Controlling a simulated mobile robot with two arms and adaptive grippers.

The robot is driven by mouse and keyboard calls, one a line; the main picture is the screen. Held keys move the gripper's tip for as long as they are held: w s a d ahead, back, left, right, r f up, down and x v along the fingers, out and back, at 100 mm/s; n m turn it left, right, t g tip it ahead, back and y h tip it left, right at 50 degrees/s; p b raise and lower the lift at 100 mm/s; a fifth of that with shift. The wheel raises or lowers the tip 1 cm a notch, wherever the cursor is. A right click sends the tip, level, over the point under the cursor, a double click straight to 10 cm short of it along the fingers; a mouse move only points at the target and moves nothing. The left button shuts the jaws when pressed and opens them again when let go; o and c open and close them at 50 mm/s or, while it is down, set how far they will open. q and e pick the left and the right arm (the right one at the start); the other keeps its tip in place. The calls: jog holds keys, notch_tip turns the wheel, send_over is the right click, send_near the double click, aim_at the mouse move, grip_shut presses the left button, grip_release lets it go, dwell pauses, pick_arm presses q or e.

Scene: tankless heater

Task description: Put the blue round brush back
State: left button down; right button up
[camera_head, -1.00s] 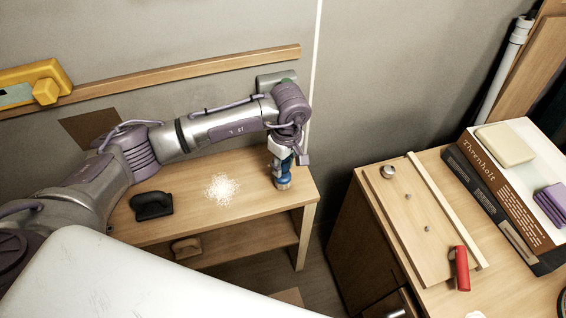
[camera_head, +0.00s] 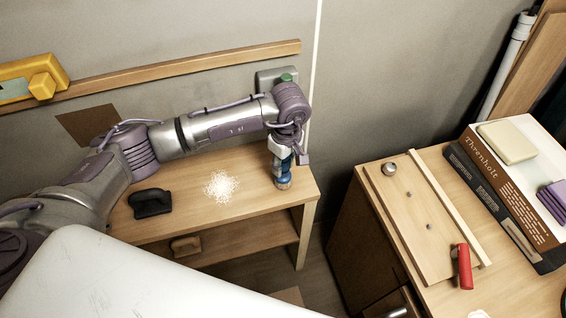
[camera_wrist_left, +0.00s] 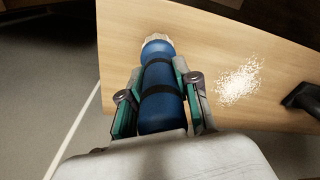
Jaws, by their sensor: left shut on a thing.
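The blue round brush (camera_wrist_left: 160,92) has a blue body with dark bands and a pale bristle end. My left gripper (camera_wrist_left: 158,100) is shut on it, one finger on each side, in the left wrist view. In the head view the brush (camera_head: 283,176) is upright below my left gripper (camera_head: 283,150), bristle end down, at the right end of the wooden bench (camera_head: 245,199). I cannot tell whether the bristles touch the bench top. My right gripper is not in view.
A patch of white powder (camera_head: 221,187) and a black block-shaped tool (camera_head: 151,202) lie on the bench, left of the brush. A floor gap separates the benches.

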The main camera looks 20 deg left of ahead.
pick_arm(q)
jog(key=shift+f, duration=0.25)
jog(key=c, duration=0.7)
grip_release()
jog(key=shift+c, duration=0.2)
jog(key=r, duration=0.8)
jog(key=d+r, duration=0.1)
jog(key=r, duration=0.3)
jog(key=shift+s, duration=0.15)
